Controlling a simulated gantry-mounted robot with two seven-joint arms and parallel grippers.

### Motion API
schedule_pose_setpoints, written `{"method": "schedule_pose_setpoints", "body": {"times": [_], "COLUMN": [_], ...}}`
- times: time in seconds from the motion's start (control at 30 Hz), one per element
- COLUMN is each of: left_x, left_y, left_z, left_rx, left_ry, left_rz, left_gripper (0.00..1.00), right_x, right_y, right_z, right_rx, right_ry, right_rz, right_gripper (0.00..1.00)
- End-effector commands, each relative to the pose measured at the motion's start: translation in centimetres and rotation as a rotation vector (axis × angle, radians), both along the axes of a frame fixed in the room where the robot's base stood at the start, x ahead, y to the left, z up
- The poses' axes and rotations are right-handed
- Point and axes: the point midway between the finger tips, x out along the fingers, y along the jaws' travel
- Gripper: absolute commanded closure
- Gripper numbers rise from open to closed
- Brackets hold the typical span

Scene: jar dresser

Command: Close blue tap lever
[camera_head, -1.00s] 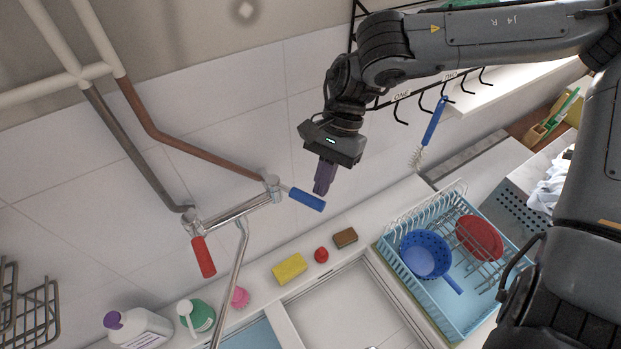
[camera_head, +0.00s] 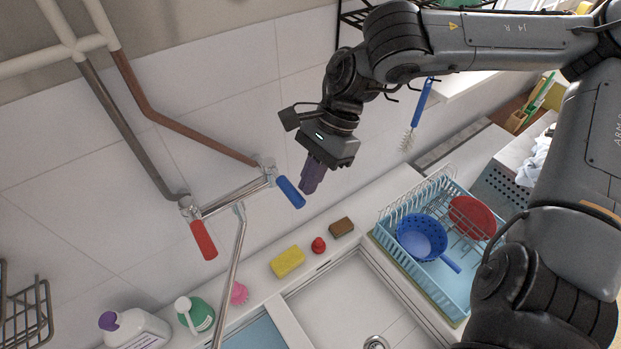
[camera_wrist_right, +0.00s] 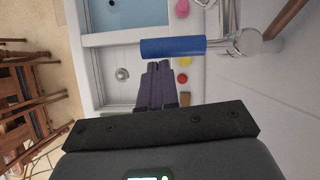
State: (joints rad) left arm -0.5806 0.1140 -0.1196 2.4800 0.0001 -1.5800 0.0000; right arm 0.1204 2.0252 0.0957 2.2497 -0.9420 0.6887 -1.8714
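The blue tap lever (camera_head: 289,192) slants down and right from the right end of the wall tap (camera_head: 237,196). The red lever (camera_head: 204,240) hangs from the tap's left end. My right gripper (camera_head: 309,188) is just right of the blue lever, its dark fingers together and empty. In the right wrist view the fingertips (camera_wrist_right: 159,66) are at the edge of the blue lever (camera_wrist_right: 173,47), touching or almost touching it; I cannot tell which. My left gripper is not in view.
A yellow sponge (camera_head: 287,262), a red item (camera_head: 318,245) and a brown sponge (camera_head: 342,227) lie on the ledge below the tap. A blue dish rack (camera_head: 455,295) stands right of the sink. The tap spout (camera_head: 230,280) reaches down below the tap.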

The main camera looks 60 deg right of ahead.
Motion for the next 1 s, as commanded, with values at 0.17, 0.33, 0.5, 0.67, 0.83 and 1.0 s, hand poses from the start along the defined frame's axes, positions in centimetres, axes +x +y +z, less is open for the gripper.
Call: {"method": "schedule_pose_setpoints", "body": {"times": [0.17, 0.33, 0.5, 0.67, 0.83, 1.0], "left_x": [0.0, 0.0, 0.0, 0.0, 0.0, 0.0], "left_y": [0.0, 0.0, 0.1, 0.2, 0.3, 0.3], "left_z": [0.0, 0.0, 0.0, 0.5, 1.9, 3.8], "left_rx": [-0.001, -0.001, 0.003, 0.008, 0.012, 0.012], "left_ry": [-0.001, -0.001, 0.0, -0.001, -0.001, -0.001], "left_rz": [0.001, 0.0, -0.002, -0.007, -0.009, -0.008], "left_gripper": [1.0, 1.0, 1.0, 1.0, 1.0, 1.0], "right_x": [0.0, 0.0, 0.0, 0.0, 0.0, -0.1], "right_y": [0.1, 0.1, 0.1, 0.0, -0.4, -0.9], "right_z": [0.1, 0.1, 0.1, 0.8, 2.6, 5.1], "right_rx": [0.003, 0.003, 0.003, 0.003, 0.001, 0.0], "right_ry": [-0.001, -0.002, -0.002, -0.002, -0.004, -0.002], "right_rz": [0.003, 0.004, 0.005, 0.005, 0.009, 0.013], "right_gripper": [1.0, 1.0, 1.0, 1.0, 1.0, 1.0]}}
